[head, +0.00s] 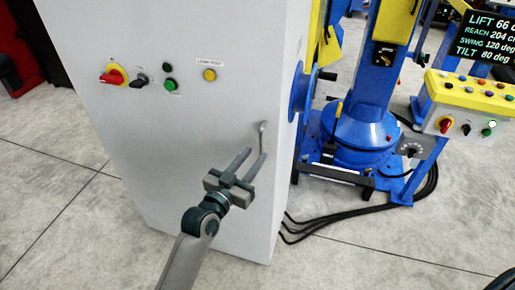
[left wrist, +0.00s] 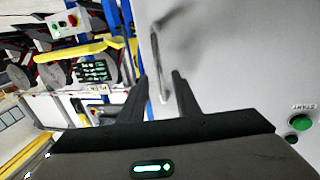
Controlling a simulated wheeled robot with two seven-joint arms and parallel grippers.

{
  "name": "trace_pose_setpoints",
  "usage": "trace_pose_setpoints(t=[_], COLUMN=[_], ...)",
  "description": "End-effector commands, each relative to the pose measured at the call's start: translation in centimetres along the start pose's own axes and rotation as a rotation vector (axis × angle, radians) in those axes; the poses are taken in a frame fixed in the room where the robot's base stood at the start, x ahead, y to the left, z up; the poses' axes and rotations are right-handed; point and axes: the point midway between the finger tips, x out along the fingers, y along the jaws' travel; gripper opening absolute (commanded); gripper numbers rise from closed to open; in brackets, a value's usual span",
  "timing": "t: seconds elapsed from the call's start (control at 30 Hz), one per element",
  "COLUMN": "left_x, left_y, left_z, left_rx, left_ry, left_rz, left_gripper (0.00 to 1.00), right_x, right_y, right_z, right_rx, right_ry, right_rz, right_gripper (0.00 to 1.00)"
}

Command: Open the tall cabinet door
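The tall cabinet (head: 205,130) is light grey and stands upright at the middle left of the head view. Its door face fills the right side of the left wrist view (left wrist: 240,60). A metal bar handle (head: 262,132) is near the door's right edge; it also shows in the left wrist view (left wrist: 155,55). My left gripper (head: 256,154) is open, its fingers reaching to the handle's lower part. In the left wrist view the bar lies between the two fingertips (left wrist: 160,78); I cannot tell whether either touches it. My right gripper is not in view.
A red rotary switch (head: 113,76), green button (head: 170,84) and yellow button (head: 209,75) are on the cabinet face. A blue positioner (head: 360,125) and a yellow-topped control panel (head: 465,95) stand at right. Black cables (head: 320,225) lie on the floor beside the cabinet.

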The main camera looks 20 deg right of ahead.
Motion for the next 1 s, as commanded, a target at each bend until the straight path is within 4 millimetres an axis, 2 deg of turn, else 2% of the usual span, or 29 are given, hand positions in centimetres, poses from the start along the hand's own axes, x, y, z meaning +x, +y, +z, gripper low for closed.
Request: trace_pose_setpoints(t=[0.1, 0.3, 0.67, 0.73, 0.8, 1.0], left_x=[1.6, 3.1, 3.4, 3.4, 3.4, 3.3], left_y=[0.0, 0.0, 0.0, 0.0, 0.0, 0.0], left_z=[-0.2, -0.1, 0.0, 0.0, 0.0, 0.0], left_rx=[-0.002, 0.000, -0.001, -0.001, -0.001, -0.001], left_ry=[0.001, 0.000, 0.000, 0.000, 0.000, 0.000], left_rz=[0.000, 0.000, 0.000, 0.000, 0.000, 0.000], left_gripper=[0.30, 0.30, 0.30, 0.18, 0.01, 0.00], right_x=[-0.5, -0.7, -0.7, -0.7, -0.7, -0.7], right_y=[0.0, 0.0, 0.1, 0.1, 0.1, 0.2], right_z=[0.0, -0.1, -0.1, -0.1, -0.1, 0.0], right_rx=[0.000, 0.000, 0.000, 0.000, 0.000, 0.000], right_ry=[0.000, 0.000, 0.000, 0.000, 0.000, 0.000], right_rz=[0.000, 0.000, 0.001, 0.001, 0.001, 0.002], right_gripper=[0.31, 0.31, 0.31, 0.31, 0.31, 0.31])
